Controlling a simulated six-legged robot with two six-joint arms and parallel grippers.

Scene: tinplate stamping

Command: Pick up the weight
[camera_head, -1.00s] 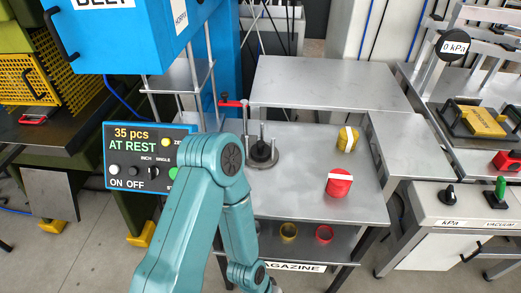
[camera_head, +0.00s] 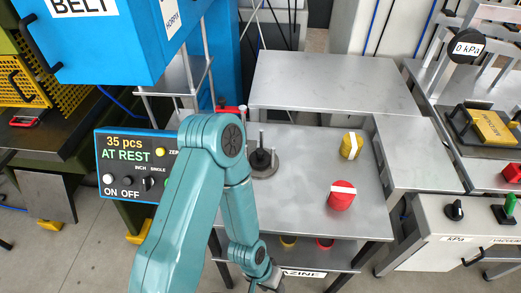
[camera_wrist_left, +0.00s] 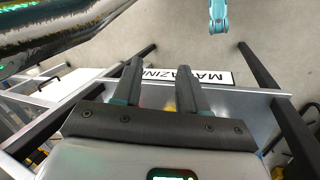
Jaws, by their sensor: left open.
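A dark weight with a knob (camera_head: 261,158) sits on a round grey base between upright rods, on the left part of the metal table (camera_head: 300,205) in the head view. My left arm stands in front of it and its forearm reaches down past the table's front edge, left of the middle. My left gripper (camera_wrist_left: 158,82) is open in the left wrist view, its two dark fingers apart and empty, pointing toward the table's front edge and the MAGAZINE label (camera_wrist_left: 200,76). The weight is not seen in the wrist view. My right gripper is not in view.
A red cylinder (camera_head: 341,200) and a yellow one (camera_head: 351,146), each with a white band, stand on the table's right part. A control panel (camera_head: 140,165) reading AT REST stands left, below a blue machine (camera_head: 110,45). The raised back shelf (camera_head: 330,82) is bare.

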